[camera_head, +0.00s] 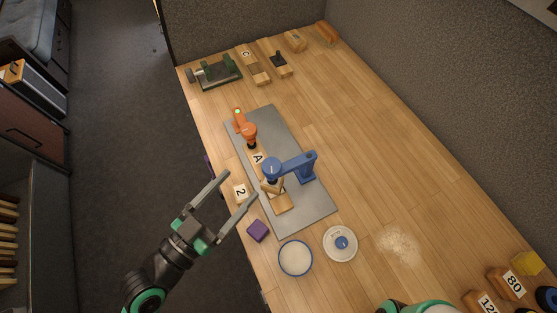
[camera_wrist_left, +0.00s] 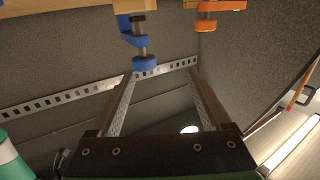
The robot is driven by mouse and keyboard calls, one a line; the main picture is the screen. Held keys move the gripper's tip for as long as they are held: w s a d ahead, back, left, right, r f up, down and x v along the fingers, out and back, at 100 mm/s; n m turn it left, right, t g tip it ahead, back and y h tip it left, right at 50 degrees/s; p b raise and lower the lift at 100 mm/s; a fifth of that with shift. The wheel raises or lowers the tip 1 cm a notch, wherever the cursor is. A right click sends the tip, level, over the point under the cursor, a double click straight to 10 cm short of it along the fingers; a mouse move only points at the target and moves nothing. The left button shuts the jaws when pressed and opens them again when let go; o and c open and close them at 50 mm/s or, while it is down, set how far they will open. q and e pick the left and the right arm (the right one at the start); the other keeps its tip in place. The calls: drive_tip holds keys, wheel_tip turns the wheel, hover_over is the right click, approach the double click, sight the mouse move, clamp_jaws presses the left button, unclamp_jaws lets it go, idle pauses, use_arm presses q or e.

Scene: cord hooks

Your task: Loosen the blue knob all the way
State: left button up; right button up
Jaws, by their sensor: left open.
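In the left wrist view, the blue knob (camera_wrist_left: 145,63) sits at the end of a dark screw below the blue clamp (camera_wrist_left: 134,32). My left gripper (camera_head: 241,184) is open and empty, left of and a little nearer than the knob, with its fingers pointing toward it. In the wrist view the gripper (camera_wrist_left: 162,74) shows the knob beyond its fingertips, nearer the left finger. Neither finger appears to touch it.
An orange clamp (camera_head: 249,130) stands farther back on the grey mat (camera_head: 309,219). Number 2 (camera_head: 240,191) and letter A (camera_head: 258,158) labels lie nearby. A purple block (camera_head: 258,230), a blue-rimmed bowl (camera_head: 295,242) and a white dish (camera_head: 328,251) are in front. The table's right side is mostly clear.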

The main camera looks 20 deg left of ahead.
sight(278, 161)
use_arm(q)
drive_tip(key=shift+m+h, duration=0.4)
drive_tip(key=shift+h, duration=0.3)
drive_tip(key=x, duration=0.3)
drive_tip(key=d+x, duration=0.1)
drive_tip(key=x, duration=0.3)
drive_tip(key=d+b+x, duration=0.1)
drive_tip(key=x, duration=0.3)
drive_tip(key=shift+s+r, duration=0.1)
drive_tip(key=shift+r, duration=0.2)
drive_tip(key=shift+w+d, duration=0.2)
drive_tip(key=shift+w, duration=0.15)
drive_tip(key=shift+f, duration=0.1)
